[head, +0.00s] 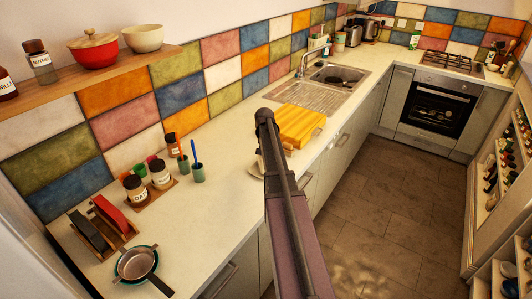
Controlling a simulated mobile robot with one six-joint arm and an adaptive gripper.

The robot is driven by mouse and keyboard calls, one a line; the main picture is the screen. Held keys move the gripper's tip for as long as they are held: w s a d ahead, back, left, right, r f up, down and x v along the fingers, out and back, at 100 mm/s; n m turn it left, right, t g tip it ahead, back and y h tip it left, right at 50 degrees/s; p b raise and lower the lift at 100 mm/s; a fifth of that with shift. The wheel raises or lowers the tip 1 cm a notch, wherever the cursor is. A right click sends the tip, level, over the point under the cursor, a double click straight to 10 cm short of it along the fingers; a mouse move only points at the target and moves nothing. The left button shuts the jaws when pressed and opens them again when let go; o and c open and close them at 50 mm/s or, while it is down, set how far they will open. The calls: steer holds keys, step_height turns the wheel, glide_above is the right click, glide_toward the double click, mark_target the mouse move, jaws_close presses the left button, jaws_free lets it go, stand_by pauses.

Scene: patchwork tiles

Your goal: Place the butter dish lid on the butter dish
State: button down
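My arm reaches up from the bottom of the head view and crosses the counter's front edge. My gripper is not visible; its fingers are hidden behind the arm or out of the frame. A pale, low dish (253,170) shows in part just left of my arm, on the counter near its front edge. My arm covers the rest of it, so I cannot tell for certain that it is the butter dish. I cannot make out the butter dish lid.
A yellow striped block or board (303,124) lies right of my arm, before the sink (337,76). Jars (160,174), a teal cup with a blue tool (198,172), a rack (105,225) and a strainer (138,264) stand left. Counter (222,141) between is clear.

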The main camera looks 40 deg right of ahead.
steer(key=shift+f, duration=0.1)
steer(key=shift+c, duration=2)
jaws_free()
step_height(320, 180, up, 7)
steer(key=p, duration=0.7)
steer(key=shift+s+a+r, duration=0.1)
steer(key=shift+r, duration=0.1)
steer(key=s+a+f+n+b, duration=0.2)
steer(key=s+a+n, duration=0.2)
steer(key=a, duration=0.4)
steer(key=s+a+f+n+y+b, duration=0.1)
steer(key=s+a+n, duration=0.3)
steer(key=a, duration=0.5)
steer(key=shift+s+f+n+t+b, duration=0.3)
steer(key=shift+s+f+n+b, duration=0.2)
steer(key=shift+s, duration=0.6)
